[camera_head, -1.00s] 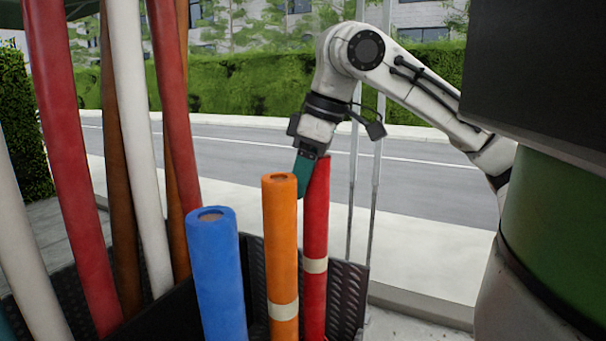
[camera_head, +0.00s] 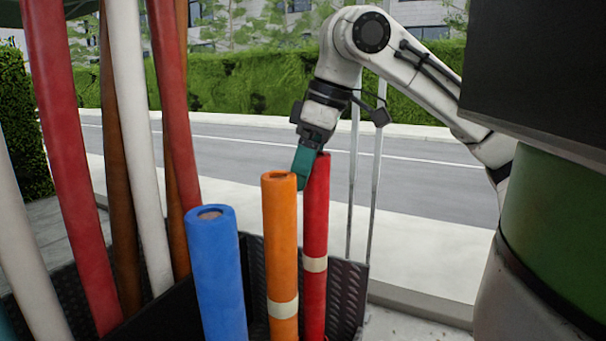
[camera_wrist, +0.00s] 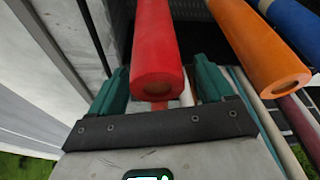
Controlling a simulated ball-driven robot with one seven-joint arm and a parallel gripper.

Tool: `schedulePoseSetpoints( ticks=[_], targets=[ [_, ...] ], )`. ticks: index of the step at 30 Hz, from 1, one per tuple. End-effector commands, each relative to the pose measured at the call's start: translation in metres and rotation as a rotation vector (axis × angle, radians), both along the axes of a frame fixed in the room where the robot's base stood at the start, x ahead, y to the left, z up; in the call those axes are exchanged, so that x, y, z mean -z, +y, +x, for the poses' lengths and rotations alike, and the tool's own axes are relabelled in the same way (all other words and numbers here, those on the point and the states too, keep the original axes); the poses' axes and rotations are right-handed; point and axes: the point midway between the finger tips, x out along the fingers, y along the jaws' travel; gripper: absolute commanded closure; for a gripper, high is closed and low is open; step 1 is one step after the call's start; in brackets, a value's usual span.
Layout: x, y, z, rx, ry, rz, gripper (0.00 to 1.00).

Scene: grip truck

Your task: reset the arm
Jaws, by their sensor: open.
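My gripper (camera_head: 306,165) is at the upper end of the red roll (camera_head: 316,215), behind the top of the orange roll (camera_head: 280,240) in the head view. In the wrist view my gripper (camera_wrist: 160,88) has its two green fingers apart, one on each side of the red roll (camera_wrist: 156,45). Gaps show between the fingers and the roll, so it is not gripped. The orange roll (camera_wrist: 258,45) lies to the right of the right finger in the wrist view. In the head view the red roll stands upright with a pale band around it.
A blue roll (camera_head: 217,270) stands left of the orange one. Several tall red, white and brown rolls lean at the left. A dark ribbed bin wall (camera_head: 347,300) and two thin metal rods (camera_head: 366,180) stand close to the red roll. The road side beyond is open.

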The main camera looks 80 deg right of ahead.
Motion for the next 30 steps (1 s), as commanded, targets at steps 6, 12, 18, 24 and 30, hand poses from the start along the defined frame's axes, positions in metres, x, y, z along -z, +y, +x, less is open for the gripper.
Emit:
schedulePoseSetpoints(
  ticks=[6, 12, 18, 24, 30],
  targets=[
    [-0.042, 0.0, -0.012, 0.0, -0.002, -0.002, 0.19],
    [-0.072, 0.0, -0.022, 0.0, -0.001, -0.002, 0.19],
    [-0.085, 0.0, -0.026, -0.001, -0.001, -0.001, 0.19],
    [-0.086, 0.0, -0.027, -0.001, 0.0, -0.001, 0.19],
    [-0.086, 0.0, -0.027, -0.001, -0.001, -0.001, 0.19]
  ],
)
